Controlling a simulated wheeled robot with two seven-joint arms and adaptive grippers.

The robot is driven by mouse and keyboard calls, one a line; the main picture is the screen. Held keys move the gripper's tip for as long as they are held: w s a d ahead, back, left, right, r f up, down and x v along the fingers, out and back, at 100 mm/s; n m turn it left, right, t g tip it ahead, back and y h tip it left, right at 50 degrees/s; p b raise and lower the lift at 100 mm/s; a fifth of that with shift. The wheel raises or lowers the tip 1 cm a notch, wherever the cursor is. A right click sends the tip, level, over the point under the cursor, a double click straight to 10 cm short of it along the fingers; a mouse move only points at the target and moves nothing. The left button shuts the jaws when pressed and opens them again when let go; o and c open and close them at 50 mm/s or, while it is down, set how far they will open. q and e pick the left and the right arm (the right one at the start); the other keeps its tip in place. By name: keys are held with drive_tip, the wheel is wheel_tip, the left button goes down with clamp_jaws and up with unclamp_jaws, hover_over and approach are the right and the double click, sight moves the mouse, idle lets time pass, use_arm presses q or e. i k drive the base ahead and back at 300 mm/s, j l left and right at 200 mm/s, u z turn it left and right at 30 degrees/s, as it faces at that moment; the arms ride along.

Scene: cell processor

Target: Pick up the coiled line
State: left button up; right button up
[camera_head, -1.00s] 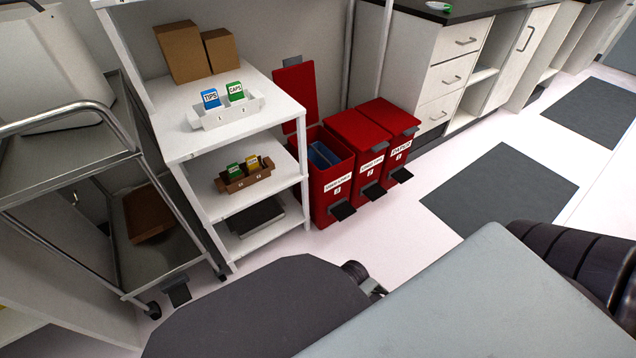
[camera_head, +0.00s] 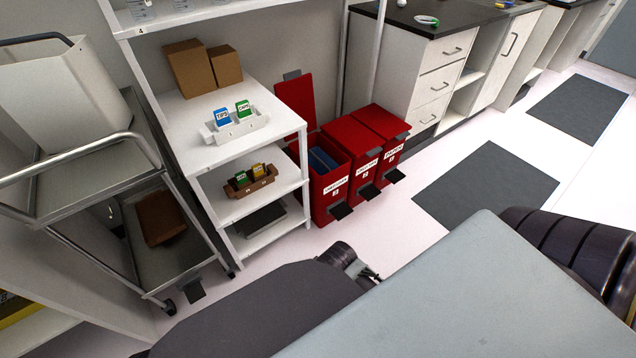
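A small white and green ring-shaped item (camera_head: 427,20) lies on the dark countertop at the top of the head view. It may be the coiled line, but it is too small to be sure. No other coil shows clearly. Parts of my own body fill the bottom of the view, far from the countertop.
A dark countertop (camera_head: 462,14) tops white drawers. Red bins (camera_head: 349,140) stand left of it, one with its lid up. A white shelf unit (camera_head: 203,155) holds boxes and card holders. A metal trolley (camera_head: 84,160) stands at left. Pale floor with dark mats (camera_head: 485,186) is clear.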

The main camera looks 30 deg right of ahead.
sight(435, 22)
drive_tip(key=z, duration=1.7)
